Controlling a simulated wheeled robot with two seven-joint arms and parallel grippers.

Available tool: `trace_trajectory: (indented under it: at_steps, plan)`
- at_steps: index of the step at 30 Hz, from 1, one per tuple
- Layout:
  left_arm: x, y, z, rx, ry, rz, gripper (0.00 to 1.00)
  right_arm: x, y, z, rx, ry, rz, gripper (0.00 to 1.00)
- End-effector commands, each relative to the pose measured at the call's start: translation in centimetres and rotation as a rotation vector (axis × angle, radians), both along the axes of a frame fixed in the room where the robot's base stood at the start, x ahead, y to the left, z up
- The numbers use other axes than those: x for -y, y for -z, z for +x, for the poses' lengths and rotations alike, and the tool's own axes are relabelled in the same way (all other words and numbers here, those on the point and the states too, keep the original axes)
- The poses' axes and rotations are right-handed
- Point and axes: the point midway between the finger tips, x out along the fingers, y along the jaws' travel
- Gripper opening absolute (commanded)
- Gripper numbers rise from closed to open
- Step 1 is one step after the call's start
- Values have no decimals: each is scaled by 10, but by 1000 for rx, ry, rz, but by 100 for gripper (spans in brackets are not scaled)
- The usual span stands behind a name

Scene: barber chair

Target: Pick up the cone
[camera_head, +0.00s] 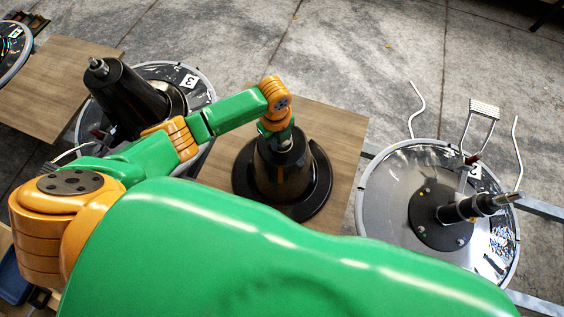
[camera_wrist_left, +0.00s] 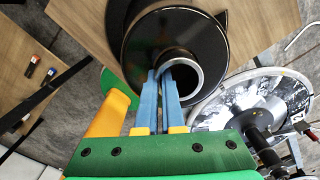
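The black cone (camera_head: 282,178), with a wide round flange, stands upright over a wooden board in the middle of the head view. In the left wrist view I look down on the cone's dark flange (camera_wrist_left: 215,40) and its pale hollow top ring. My left gripper (camera_wrist_left: 161,72) is at this ring, its two blue fingers close together. One finger is inside the opening and one outside, with the rim between them. In the head view the gripper at the cone's top is mostly hidden by its wrist. My right gripper is in neither view.
A second black cone (camera_head: 130,98) stands on a round metal base at left, near my left arm. A round metal base (camera_head: 390,200) with a central post is at right. The grey floor (camera_head: 340,50) behind is mostly clear.

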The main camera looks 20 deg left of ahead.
Motion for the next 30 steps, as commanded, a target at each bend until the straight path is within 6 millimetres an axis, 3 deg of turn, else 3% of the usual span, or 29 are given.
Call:
trace_trajectory:
  at_steps: [14, 22, 30]
  plan:
    - [0, -6, 1, 2, 0, -2, 0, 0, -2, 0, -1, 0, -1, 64]
    - [0, -32, 1, 3, 0, -2, 0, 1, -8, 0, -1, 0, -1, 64]
    - [-17, -60, -15, 2, -1, -2, 0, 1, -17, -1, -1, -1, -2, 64]
